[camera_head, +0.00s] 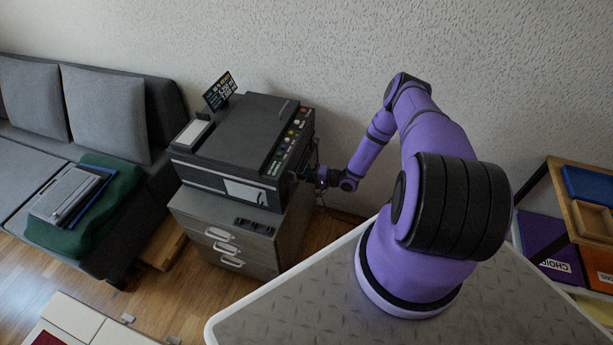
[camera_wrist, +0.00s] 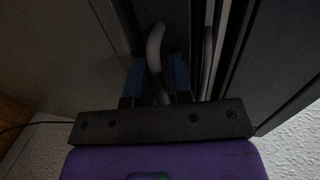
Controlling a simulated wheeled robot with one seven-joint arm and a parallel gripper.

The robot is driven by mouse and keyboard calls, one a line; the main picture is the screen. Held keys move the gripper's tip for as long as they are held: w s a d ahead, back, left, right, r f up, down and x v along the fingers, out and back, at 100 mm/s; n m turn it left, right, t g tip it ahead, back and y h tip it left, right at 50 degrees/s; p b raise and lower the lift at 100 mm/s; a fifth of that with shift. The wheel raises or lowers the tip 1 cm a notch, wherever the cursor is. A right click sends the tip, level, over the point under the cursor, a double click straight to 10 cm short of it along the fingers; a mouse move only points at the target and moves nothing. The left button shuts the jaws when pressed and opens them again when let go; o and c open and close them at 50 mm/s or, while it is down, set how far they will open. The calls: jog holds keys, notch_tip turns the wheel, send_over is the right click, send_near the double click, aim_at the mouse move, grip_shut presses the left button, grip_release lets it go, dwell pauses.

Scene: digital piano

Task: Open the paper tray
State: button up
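The dark printer (camera_head: 235,135) stands on a grey drawer cabinet, with a pale panel (camera_head: 247,192) low on its front. I cannot tell for sure which part is the paper tray. In the wrist view, the two blue fingers of my gripper (camera_wrist: 158,75) stand on either side of a pale curved handle (camera_wrist: 155,42). The fingers are close to it, but the dark picture does not show whether they press on it.
The grey cabinet (camera_head: 240,262) has several drawers with pale handles. A second pale bar (camera_wrist: 207,50) runs just right of the fingers. A grey sofa (camera_head: 110,100) is at left, a shelf (camera_head: 580,195) at right. The wall is close behind the printer.

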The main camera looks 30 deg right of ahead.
grip_shut()
jog(key=f+v, duration=0.3)
jog(key=v, duration=1.3)
jog(key=s+f+v, duration=0.1)
jog(key=f+v, duration=0.2)
jog(key=v, duration=1.3)
jog(key=shift+d+f, duration=0.35)
jog(key=shift+f, duration=0.15)
jog(key=shift+s, duration=0.1)
grip_release()
jog(key=v, duration=1)
jog(key=shift+s+d, duration=0.2)
jog(key=shift+s, duration=0.15)
jog(key=shift+r, duration=0.1)
